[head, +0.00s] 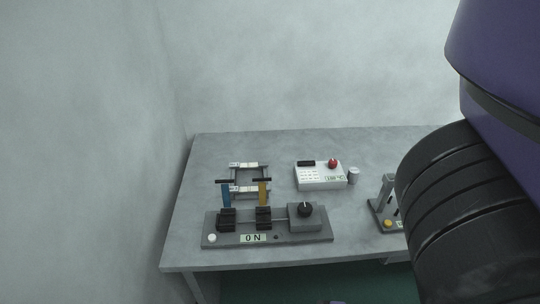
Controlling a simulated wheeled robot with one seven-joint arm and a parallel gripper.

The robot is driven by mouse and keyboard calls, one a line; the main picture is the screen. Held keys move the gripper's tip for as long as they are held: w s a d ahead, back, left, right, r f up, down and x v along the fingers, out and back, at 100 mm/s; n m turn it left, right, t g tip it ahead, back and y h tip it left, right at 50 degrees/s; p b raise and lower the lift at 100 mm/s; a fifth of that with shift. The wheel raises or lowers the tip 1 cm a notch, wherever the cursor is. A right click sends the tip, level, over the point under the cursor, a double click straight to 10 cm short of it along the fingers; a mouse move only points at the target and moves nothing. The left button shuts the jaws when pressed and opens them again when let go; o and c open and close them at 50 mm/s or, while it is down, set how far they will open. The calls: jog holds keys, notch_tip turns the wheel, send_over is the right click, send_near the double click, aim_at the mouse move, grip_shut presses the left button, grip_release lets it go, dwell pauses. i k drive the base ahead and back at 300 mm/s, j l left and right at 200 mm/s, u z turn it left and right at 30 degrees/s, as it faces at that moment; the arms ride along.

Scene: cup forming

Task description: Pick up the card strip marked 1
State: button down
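I cannot make out a card strip marked 1; any mark is too small to read at this size. A small dark frame (267,176) stands on the grey table, with pale pieces along its far and near bars that could be strips or labels. In front of it are a blue upright piece (226,194) and an orange-yellow upright piece (262,192), each with a dark bar across its top. My gripper is not in view. A large purple and black part of my arm fills the right side, well apart from the frame.
A grey fixture (320,236) with black blocks, a knob and an "ON" label stands at the table's front. Behind are a white control box (320,178) with a red knob and a small grey cup (353,175). A lever device (385,208) is partly hidden by my arm.

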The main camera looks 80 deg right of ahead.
aim_at(232, 165)
jog(key=z, duration=1.4)
jog(key=k, duration=0.5)
